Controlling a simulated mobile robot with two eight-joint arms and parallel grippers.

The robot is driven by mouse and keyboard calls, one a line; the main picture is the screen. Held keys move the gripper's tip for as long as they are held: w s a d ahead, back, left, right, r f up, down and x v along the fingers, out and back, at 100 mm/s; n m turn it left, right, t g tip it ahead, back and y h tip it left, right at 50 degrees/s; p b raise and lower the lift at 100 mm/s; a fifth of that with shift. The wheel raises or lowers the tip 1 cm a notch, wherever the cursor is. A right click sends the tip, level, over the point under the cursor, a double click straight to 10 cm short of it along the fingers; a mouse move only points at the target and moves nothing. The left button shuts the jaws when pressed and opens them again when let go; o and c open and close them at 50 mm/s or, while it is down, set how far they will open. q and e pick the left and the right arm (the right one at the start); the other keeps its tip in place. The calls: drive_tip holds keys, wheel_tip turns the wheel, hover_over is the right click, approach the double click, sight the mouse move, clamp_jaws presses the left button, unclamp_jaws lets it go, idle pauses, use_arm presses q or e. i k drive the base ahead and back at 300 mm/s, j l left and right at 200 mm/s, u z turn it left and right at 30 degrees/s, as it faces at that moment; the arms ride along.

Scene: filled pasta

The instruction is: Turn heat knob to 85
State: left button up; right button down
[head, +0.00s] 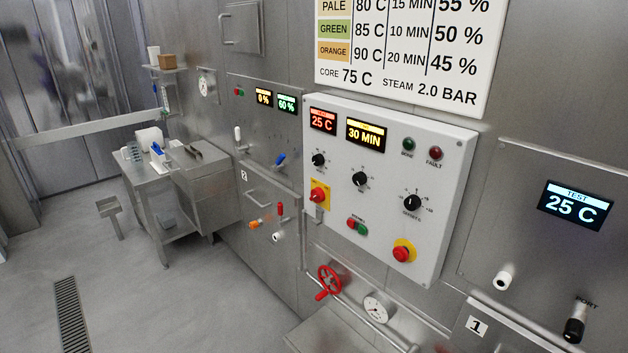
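A white control panel (447,160) is on the steel wall in the middle of the head view. Its red display (322,121) reads 25 C, and the yellow display (365,134) beside it reads 30 MIN. A small black knob (318,160) sits below the red display; its label is too small to read. A second black knob (359,179) sits below the yellow display. A larger black knob (411,202) is further right. Neither of my grippers is in view.
A red-on-yellow switch (318,195), green and red buttons (357,226) and a red stop button (402,254) share the panel. A chart (406,50) above lists GREEN at 85 C. A red valve wheel (330,280) sticks out below. Open floor (150,300) lies at left.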

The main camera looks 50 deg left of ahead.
sight(318, 160)
drive_tip(key=u, duration=1.3)
